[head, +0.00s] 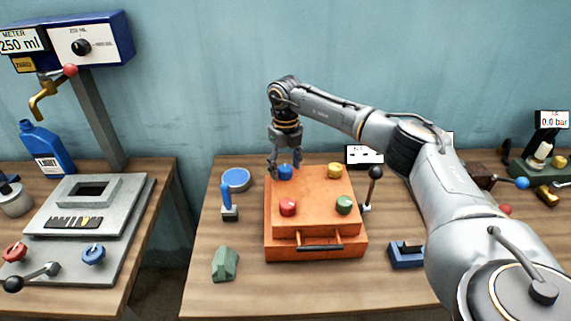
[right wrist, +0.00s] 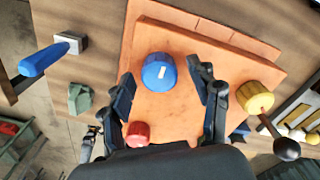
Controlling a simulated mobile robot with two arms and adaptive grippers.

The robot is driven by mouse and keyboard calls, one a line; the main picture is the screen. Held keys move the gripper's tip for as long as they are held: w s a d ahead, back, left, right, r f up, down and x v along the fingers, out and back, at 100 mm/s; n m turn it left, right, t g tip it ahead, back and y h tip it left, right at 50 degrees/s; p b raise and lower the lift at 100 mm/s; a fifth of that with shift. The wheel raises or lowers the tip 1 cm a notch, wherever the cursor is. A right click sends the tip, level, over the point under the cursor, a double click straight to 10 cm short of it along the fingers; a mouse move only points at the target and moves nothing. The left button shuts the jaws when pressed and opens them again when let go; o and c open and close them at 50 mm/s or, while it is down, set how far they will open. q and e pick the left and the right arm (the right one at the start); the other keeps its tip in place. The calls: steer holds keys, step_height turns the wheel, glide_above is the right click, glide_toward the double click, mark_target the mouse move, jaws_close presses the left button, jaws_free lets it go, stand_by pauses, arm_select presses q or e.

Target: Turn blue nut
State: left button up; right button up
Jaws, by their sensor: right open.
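The blue nut (head: 285,171) sits on the back left of the orange block's top (head: 313,203) in the head view. In the right wrist view the blue nut (right wrist: 159,71) has a white mark on its top and lies between the spread fingers. My right gripper (head: 279,167) points down over the nut, its fingers open on either side of it. In the right wrist view the right gripper (right wrist: 166,95) shows a gap on both sides of the nut. My left gripper is not in view.
Red (head: 288,207), green (head: 344,205) and yellow (head: 335,171) nuts share the block. A green piece (head: 225,263) lies front left. The front table is mostly clear.

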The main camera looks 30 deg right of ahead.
steer(key=shift+c, duration=1.2)
steer(key=c, duration=0.9)
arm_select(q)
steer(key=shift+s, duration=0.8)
arm_select(e)
steer(key=shift+c, duration=0.2)
